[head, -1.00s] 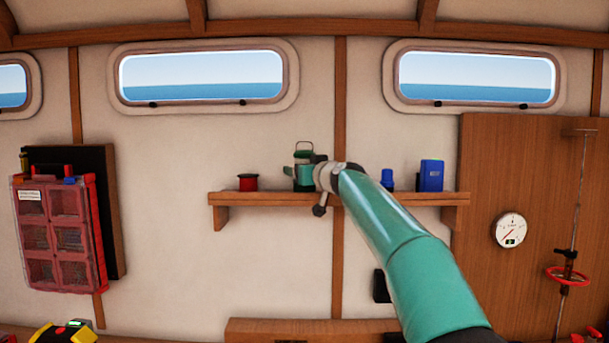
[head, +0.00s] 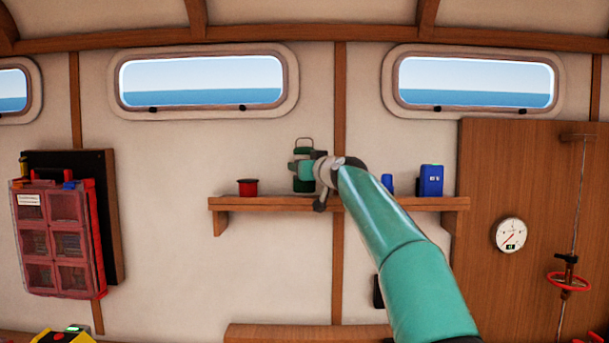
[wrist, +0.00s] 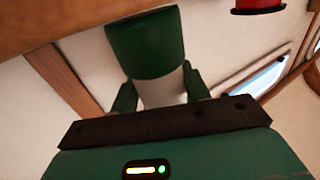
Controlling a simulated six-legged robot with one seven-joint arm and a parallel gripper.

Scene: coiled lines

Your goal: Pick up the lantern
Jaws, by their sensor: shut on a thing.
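The lantern (head: 304,183) is dark green with a thin wire handle on top, and stands upright at the wall shelf. In the head view my gripper (head: 302,171) is in front of its body and hides part of it. In the wrist view the lantern (wrist: 145,48) shows upside down, with a green base and a pale middle between my two dark green fingers. My gripper is shut on it. Its base looks slightly above the shelf board, though the gap is small.
The wooden shelf (head: 245,203) also holds a red spool (head: 247,187) to the left, and a blue bottle (head: 387,184) and a blue box (head: 430,181) to the right. The wall above is clear up to the windows (head: 202,81).

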